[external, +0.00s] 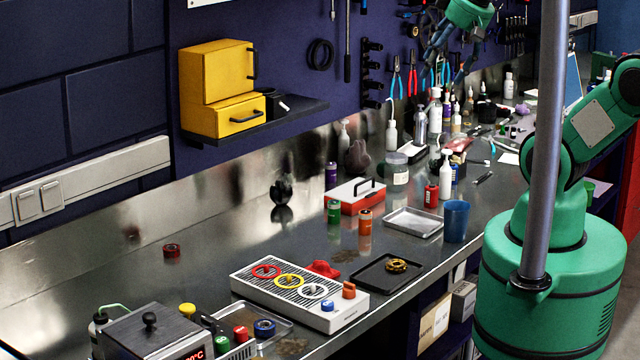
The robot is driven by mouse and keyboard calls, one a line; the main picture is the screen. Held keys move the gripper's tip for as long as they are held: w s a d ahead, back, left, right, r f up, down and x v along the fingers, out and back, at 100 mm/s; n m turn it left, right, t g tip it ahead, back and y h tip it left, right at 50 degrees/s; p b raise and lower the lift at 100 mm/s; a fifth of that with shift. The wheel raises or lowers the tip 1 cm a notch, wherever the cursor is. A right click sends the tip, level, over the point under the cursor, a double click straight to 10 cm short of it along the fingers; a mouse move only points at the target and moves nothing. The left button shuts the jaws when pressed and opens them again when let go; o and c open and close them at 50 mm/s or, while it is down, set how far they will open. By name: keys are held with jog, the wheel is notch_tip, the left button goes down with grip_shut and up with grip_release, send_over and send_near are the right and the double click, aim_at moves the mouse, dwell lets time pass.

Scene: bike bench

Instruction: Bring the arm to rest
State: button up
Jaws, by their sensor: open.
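My gripper (445,62) is at the top of the external view, hanging from the green end of my arm. It is open, with its dark fingers pointing down in front of the wall tools and above the back of the bench. I see nothing between the fingers, though they are small against the tools behind. My arm rises from its green base at the right, and its upper part leaves the picture.
Below my gripper stand several bottles, including a white spray bottle (445,175). The metal bench (130,250) also holds a blue cup (456,221), a red-and-white box (355,196), a black tray (372,283) and a white rack (250,283). A grey post (549,150) stands before my arm.

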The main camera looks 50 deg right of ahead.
jog(key=shift+s+a+f, duration=0.1)
dwell(0.3)
notch_tip(320, 180, down, 7)
jog(key=b, duration=0.7)
jog(key=shift+f, duration=0.2)
dwell(1.0)
